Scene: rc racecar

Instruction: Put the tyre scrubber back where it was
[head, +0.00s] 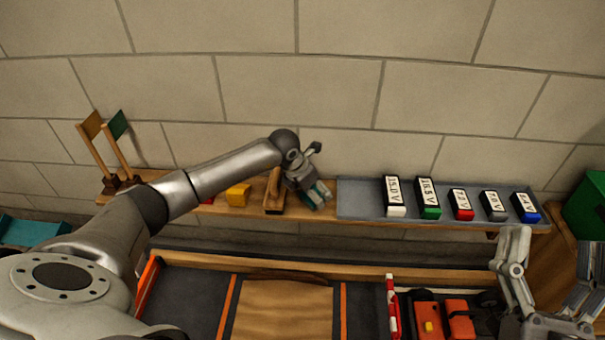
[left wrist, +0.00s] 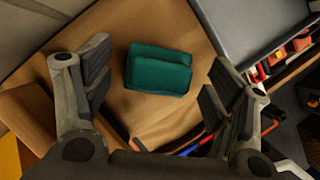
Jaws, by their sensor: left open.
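A teal block with rounded edges (left wrist: 158,70) lies on the wooden shelf (left wrist: 120,25); it fits the tyre scrubber, though I cannot be sure. In the head view the teal block (head: 322,188) is partly hidden by my left gripper (head: 314,192). In the left wrist view my left gripper (left wrist: 160,95) is open, its fingers on either side of the block with gaps to both. A brown wooden block (head: 273,196) stands on the shelf just left of this gripper. My right gripper (head: 553,250) is open and empty at the lower right, partly cut off by the picture edge.
A grey tray (head: 360,205) with several labelled voltage blocks is right of the left gripper. A yellow block (head: 238,194) and two small flags (head: 118,124) are to the left. Below, a workbench holds a brown board (head: 280,310) and an orange-red car (head: 459,318).

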